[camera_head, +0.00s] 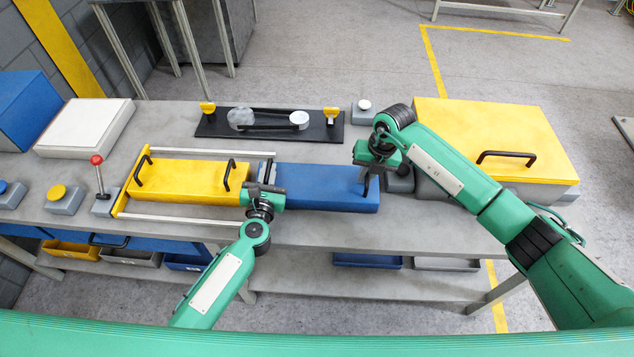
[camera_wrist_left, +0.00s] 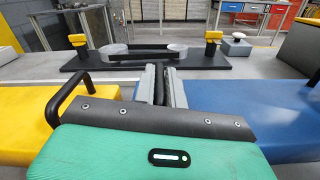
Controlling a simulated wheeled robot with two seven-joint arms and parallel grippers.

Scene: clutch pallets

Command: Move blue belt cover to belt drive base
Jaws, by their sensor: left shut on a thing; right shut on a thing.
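The blue belt cover (camera_head: 325,190) is a long blue box lying on the grey table, right of a yellow cover; it also shows in the left wrist view (camera_wrist_left: 250,110). My left gripper (camera_head: 267,180) is shut on its left handle, and the fingers (camera_wrist_left: 160,85) hide most of that handle. My right gripper (camera_head: 368,167) is shut on its right handle (camera_head: 366,184). The belt drive base (camera_head: 215,127) is a black plate behind the covers, with two pulleys, a black belt and a yellow block at each end; it also shows in the left wrist view (camera_wrist_left: 210,63).
The yellow cover (camera_head: 185,180) lies in a railed frame on the left, close to my left gripper. A large yellow-lidded box (camera_head: 490,135) stands at the right, beside my right arm. A grey button box (camera_head: 361,113) sits right of the base. A red-knobbed lever (camera_head: 98,175) stands at left.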

